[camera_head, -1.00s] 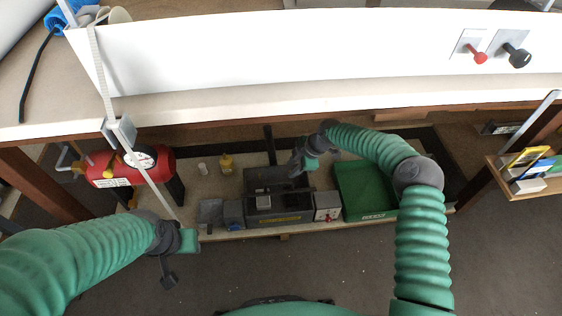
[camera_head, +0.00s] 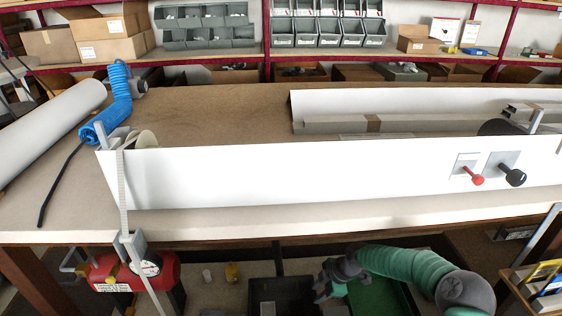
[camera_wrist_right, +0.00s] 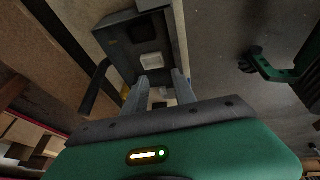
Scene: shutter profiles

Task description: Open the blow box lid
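A dark grey box (camera_head: 262,291), which I take to be the blow box, stands on the shelf under the bench, cut off by the bottom edge of the head view. In the right wrist view the box (camera_wrist_right: 122,38) has a dark recess and a pale square piece (camera_wrist_right: 151,61). I cannot tell the lid's state. My right gripper (camera_head: 325,285) is at the box's right side in the head view. In the right wrist view its fingers (camera_wrist_right: 161,88) are apart with nothing held, pointing toward the box. My left gripper is not in the head view.
A green crate (camera_head: 402,302) is right of the box. A red tank with a gauge (camera_head: 118,272) stands at the left. The white-fronted bench (camera_head: 300,175) overhangs the shelf. A black bar (camera_wrist_right: 96,88) shows beside the box.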

